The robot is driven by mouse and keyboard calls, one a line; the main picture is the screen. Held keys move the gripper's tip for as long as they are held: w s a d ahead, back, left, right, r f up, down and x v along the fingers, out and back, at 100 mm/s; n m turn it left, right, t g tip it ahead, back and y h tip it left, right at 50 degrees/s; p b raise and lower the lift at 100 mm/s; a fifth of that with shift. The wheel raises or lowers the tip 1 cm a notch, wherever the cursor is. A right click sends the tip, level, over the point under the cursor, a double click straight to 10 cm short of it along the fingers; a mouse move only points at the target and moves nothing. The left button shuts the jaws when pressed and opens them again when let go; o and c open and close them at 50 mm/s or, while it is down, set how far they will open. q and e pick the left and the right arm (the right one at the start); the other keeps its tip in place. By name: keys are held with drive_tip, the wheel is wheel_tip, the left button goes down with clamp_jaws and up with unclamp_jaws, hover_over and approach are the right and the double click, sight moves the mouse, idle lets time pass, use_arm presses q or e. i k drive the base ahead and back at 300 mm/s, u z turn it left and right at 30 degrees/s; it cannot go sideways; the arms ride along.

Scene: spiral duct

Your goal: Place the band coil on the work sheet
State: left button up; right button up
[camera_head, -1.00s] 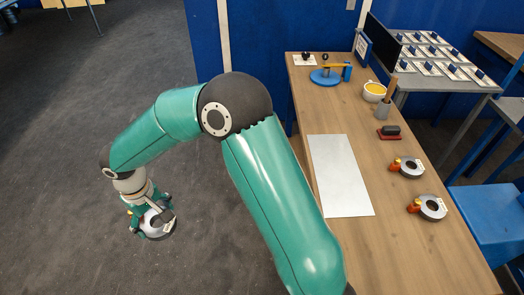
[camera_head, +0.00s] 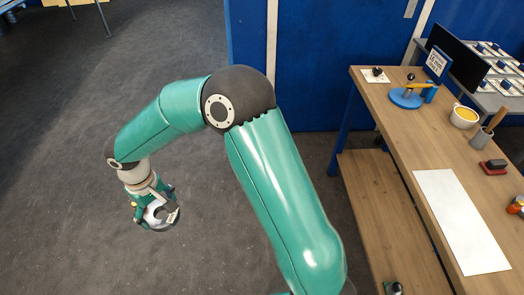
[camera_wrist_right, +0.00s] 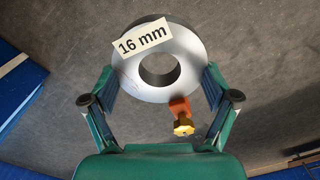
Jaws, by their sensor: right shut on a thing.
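The band coil (camera_wrist_right: 188,80) is a silver ring with a "16 mm" label and an orange clip with a yellow knob. My right gripper (camera_wrist_right: 160,88) is shut on the coil, one finger at each side of it. In the head view the right gripper (camera_head: 155,206) holds the coil (camera_head: 160,216) over the grey floor, left of the bench and well away from it. The work sheet (camera_head: 462,222) is a bare white rectangle on the wooden bench at the right. My left gripper is not in view.
The bench (camera_head: 405,125) also bears a blue tool with a yellow lever (camera_head: 408,96), a cup of yellow stuff (camera_head: 464,116), a grey pot (camera_head: 481,138) and a red-and-black block (camera_head: 493,167). A low wooden shelf (camera_head: 385,215) is beneath. Open floor surrounds the gripper.

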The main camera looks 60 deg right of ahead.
sight(457, 215)
drive_tip(key=u, duration=0.35)
drive_tip(key=i, duration=0.45)
drive_tip(key=z, duration=2)
